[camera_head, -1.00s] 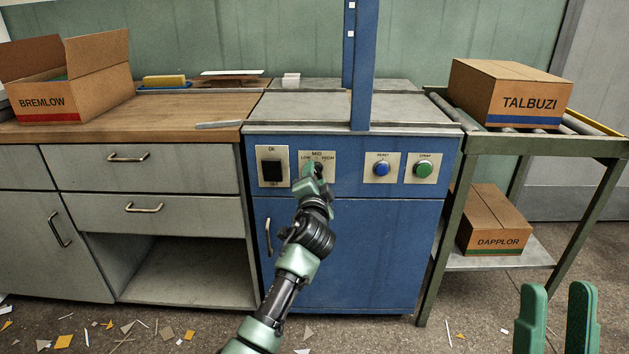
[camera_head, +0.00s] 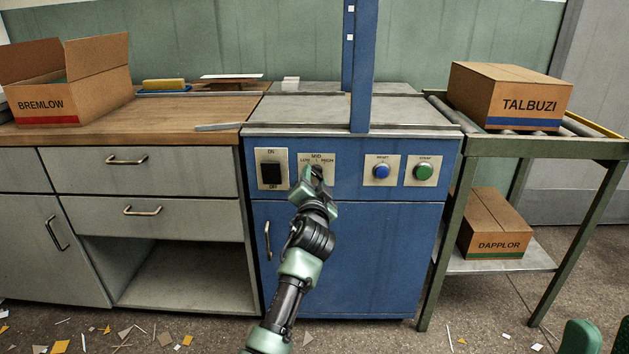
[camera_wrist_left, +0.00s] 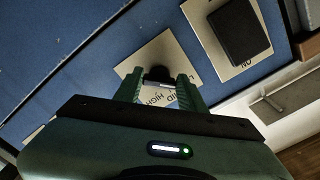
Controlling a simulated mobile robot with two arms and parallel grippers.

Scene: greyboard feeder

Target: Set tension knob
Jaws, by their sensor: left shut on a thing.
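The tension knob (camera_wrist_left: 158,73) is dark and sits on a cream plate (camera_wrist_left: 131,67) marked LOW, MID and HIGH, on the blue machine front. In the head view my left gripper (camera_head: 315,175) is at this plate and hides most of the knob. In the left wrist view my left gripper (camera_wrist_left: 158,88) has one green finger on each side of the knob and is shut on it. The wrist looks turned relative to the plate. I cannot tell which mark the knob points to. My right gripper (camera_head: 600,337) shows only its fingertips, apart and empty, at the bottom right.
A black ON/OFF switch (camera_head: 272,173) is left of the knob plate. A blue button (camera_head: 381,171) and a green button (camera_head: 423,171) are to its right. A roller stand (camera_head: 466,200) carries the TALBUZI box (camera_head: 503,97). Scraps litter the floor.

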